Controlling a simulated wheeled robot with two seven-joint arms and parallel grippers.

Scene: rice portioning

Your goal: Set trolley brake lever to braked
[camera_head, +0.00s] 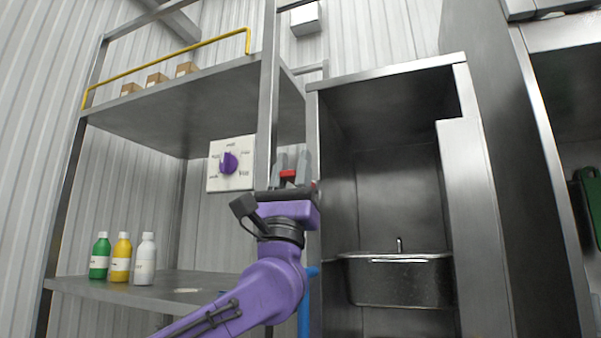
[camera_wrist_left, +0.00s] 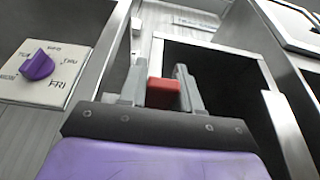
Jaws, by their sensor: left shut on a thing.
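My left gripper (camera_head: 291,166) is raised in front of a steel post, beside the open steel cabinet. Its two grey fingers are shut on a small red block (camera_head: 288,174). In the left wrist view the red block (camera_wrist_left: 163,92) sits between the fingers (camera_wrist_left: 159,86). It may be the grip of the brake lever, but its shaft and any markings are hidden, so I cannot tell its setting. No trolley is clearly identifiable. My right gripper is not in view.
A white dial panel (camera_head: 214,180) with a purple knob (camera_head: 229,163) is close left of the gripper. Green (camera_head: 100,258), yellow (camera_head: 121,260) and white (camera_head: 145,261) bottles stand on the lower shelf (camera_head: 75,286). The steel cabinet (camera_head: 466,170) holds a dark metal pan (camera_head: 400,282).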

